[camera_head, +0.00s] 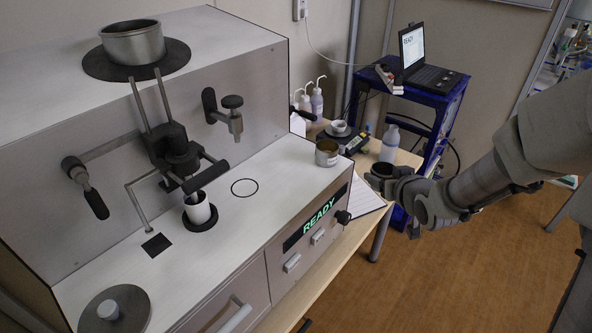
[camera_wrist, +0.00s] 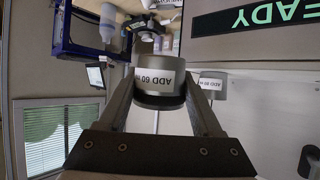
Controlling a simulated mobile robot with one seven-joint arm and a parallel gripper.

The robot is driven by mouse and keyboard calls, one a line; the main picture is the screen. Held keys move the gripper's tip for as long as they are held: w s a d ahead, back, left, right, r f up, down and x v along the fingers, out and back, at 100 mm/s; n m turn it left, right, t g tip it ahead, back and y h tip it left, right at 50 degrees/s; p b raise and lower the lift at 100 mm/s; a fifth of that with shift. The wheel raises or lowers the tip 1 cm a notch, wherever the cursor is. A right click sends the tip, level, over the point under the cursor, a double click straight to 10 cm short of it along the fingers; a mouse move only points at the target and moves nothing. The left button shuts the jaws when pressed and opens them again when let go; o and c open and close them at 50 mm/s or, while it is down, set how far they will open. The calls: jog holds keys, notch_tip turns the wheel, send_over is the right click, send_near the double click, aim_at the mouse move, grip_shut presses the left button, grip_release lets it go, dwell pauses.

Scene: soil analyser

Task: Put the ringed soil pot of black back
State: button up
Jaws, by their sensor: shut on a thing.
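My gripper (camera_head: 388,180) is shut on a grey metal soil pot (camera_head: 382,170) with dark contents, held up off the right front corner of the analyser. In the wrist view the same pot (camera_wrist: 160,78) sits between the two fingers (camera_wrist: 165,100), with a white label reading "ADD 60" upside down. A thin black ring (camera_head: 244,187) is drawn on the analyser's white deck, with nothing inside it. A second soil pot (camera_head: 327,152) with brownish contents stands near the deck's right end. It also shows, labelled, beyond a finger in the wrist view (camera_wrist: 212,83).
The analyser (camera_head: 145,255) has a green READY display (camera_head: 322,217). Bottles (camera_head: 389,145), a small scale (camera_head: 339,131) and paper (camera_head: 362,198) are on the table behind. The deck around the ring is clear.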

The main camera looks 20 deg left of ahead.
jog(key=w+a+r+n+g+y+p, duration=0.2)
jog(key=a+r+n+y, duration=0.2)
jog(key=a+r, duration=0.55)
jog(key=b, duration=0.6)
send_over(299, 177)
jog(key=shift+y, duration=0.3)
notch_tip(299, 177, down, 5)
jog(key=shift+f, duration=0.1)
jog(key=shift+f+b, duration=0.65)
jog(key=shift+f, duration=1.35)
jog(key=shift+f, duration=0.2)
jog(key=o, duration=1.4)
jog(key=shift+o, duration=0.2)
jog(key=shift+r, duration=0.1)
